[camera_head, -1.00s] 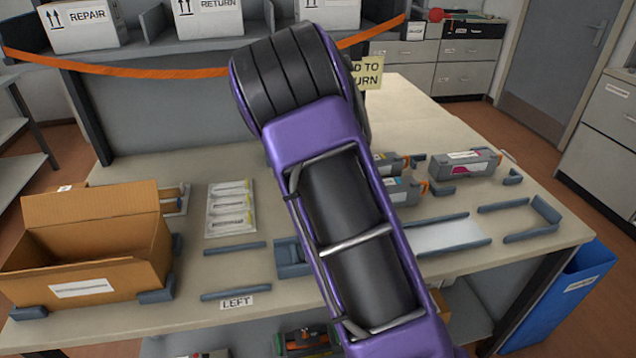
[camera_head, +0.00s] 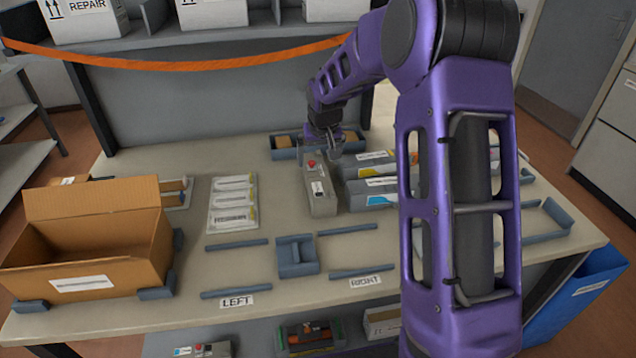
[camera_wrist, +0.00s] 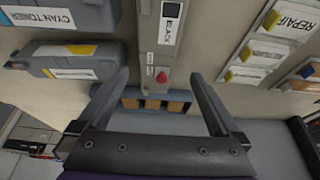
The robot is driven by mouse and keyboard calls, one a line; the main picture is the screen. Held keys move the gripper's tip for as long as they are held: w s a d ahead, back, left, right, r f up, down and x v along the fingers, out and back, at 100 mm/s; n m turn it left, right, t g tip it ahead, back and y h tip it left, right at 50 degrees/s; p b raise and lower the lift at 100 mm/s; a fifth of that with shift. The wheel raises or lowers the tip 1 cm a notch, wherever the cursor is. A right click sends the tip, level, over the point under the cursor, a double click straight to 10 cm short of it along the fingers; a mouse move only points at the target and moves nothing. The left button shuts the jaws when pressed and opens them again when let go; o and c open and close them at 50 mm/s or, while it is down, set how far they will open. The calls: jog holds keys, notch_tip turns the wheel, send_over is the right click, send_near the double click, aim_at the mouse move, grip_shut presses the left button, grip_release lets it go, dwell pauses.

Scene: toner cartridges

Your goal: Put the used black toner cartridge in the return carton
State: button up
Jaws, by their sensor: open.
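The grey black-toner cartridge (camera_head: 320,192) lies on the bench in the middle, with a red knob at its far end. In the wrist view this cartridge (camera_wrist: 157,45) shows a label reading BLACK and a red knob. My gripper (camera_head: 330,148) is above its far end. In the wrist view my gripper (camera_wrist: 158,78) is open and empty, its fingers spread to either side of the knob end; I cannot tell the height gap. An open brown carton (camera_head: 90,250) stands at the left of the bench; its label is unreadable.
Other cartridges, including a cyan toner (camera_wrist: 75,65), lie beside the black one. Bags marked REPAIR (camera_wrist: 268,45) lie on the other side. A blue-grey tray (camera_head: 285,150) with brown blocks is behind. Low rails and a block (camera_head: 297,255) are in front.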

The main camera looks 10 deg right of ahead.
aim_at(318, 173)
jog(key=x, duration=0.7)
jog(key=shift+w+f, duration=0.1)
jog(key=shift+w+d+x, duration=0.15)
jog(key=shift+x, duration=1.2)
jog(key=shift+w+d+x, duration=0.1)
jog(key=shift+w+x, duration=0.1)
jog(key=shift+x, duration=1.15)
jog(key=shift+r, duration=0.25)
grip_shut()
